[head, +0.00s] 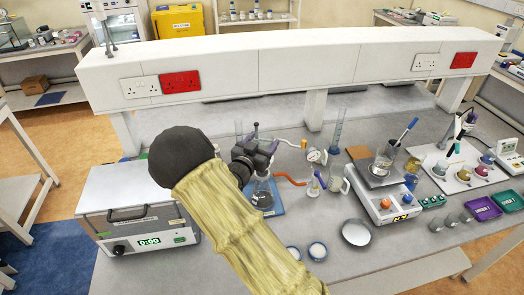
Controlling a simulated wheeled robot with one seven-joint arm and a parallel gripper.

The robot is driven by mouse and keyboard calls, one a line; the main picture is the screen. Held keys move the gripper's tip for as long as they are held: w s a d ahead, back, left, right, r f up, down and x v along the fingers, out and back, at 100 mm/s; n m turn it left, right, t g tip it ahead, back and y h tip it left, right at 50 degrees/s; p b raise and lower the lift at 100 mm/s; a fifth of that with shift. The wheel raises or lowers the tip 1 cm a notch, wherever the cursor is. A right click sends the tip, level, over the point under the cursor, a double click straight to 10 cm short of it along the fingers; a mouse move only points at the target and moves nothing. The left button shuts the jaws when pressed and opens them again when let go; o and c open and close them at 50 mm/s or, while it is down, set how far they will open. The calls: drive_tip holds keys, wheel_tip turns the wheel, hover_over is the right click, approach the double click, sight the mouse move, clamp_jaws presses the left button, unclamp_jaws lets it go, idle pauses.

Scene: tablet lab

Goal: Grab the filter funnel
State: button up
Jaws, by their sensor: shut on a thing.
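My gripper (267,154) is at the end of my arm, just above a conical flask (262,194) on a blue mat (279,206) in the middle of the bench. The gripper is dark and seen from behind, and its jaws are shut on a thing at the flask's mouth. This fits the filter funnel, but the funnel's outline is mostly hidden by the gripper. I cannot tell whether it still touches the flask. An orange-red tube (289,180) runs to the right of the flask.
A grey box with a green display (142,214) stands at left. Two small white dishes (317,251) and a larger round dish (356,233) lie in front. A white beam with sockets (300,62) spans the back.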

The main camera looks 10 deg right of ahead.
wheel_tip(320, 180, up, 10)
drive_tip(key=b, duration=0.2)
drive_tip(key=shift+b, duration=0.4)
drive_tip(key=shift+s, duration=0.1)
idle(0.6)
